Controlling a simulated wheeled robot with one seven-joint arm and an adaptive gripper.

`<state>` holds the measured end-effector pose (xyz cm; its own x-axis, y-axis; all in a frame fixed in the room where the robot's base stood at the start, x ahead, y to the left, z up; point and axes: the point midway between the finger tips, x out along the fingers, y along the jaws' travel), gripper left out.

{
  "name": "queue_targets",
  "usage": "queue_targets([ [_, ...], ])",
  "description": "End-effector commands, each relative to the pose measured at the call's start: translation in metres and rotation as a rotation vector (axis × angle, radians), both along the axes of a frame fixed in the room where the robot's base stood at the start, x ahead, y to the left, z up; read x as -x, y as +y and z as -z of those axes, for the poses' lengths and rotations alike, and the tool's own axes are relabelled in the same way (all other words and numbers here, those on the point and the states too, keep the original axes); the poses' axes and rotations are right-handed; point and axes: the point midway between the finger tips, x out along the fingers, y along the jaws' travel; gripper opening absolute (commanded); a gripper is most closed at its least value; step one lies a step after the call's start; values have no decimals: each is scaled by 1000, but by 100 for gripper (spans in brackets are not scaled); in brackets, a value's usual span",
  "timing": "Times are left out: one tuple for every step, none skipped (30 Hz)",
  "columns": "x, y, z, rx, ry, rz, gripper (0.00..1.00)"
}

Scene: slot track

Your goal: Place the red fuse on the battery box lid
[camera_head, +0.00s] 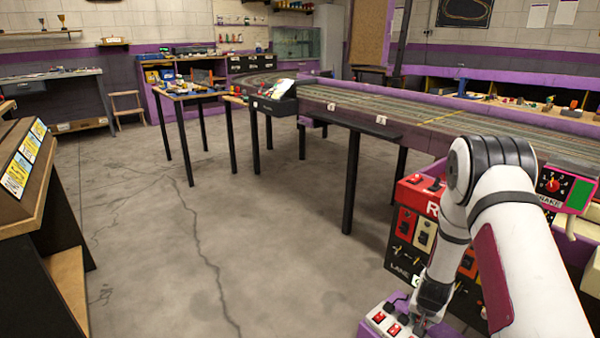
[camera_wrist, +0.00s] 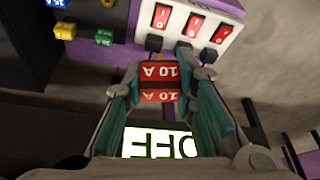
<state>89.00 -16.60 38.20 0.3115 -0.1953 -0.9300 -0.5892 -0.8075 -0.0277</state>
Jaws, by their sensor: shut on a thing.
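In the wrist view my gripper (camera_wrist: 160,92) is shut on the red fuse (camera_wrist: 160,72), with one finger at each side. The fuse is a small red block marked 10 A. A purple box with a white switch panel (camera_wrist: 195,22) lies just beyond the fingertips; three red rocker switches show on it. In the head view this purple box (camera_head: 372,330) is at the bottom edge, beside my wrist. I cannot tell for sure which surface is the battery box lid, or whether the fuse touches anything. The fuse is not visible in the head view.
In the wrist view small blue, yellow and green fuses (camera_wrist: 104,37) sit at the upper left, and a lit OFF sign (camera_wrist: 160,143) shows below the fuse. In the head view a red and black control panel (camera_head: 408,232) stands behind my wrist. The floor at left is clear.

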Motion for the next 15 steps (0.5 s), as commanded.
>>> queue_targets([
  [-3,13,-21,-2,-7,-41,0],
  [-3,21,-31,-4,-6,-65,0],
  [-2,30,-45,-5,-7,-97,0],
  [-2,37,-55,-5,-8,-120,0],
  [-1,44,-65,-5,-7,-145,0],
  [1,54,-77,-6,-8,-178,0],
  [3,60,-87,-5,-10,-201,0],
  [5,67,-97,-5,-10,-225,0],
  [8,77,-109,-5,-10,-260,0],
  [11,84,-118,-3,-10,-284,0],
  [14,90,-127,-3,-10,-308,0],
  [19,99,-138,-1,-11,-341,0],
  [23,106,-146,1,-11,-367,0],
  [27,112,-154,2,-10,-390,0],
  [32,120,-164,5,-12,-419,0],
])
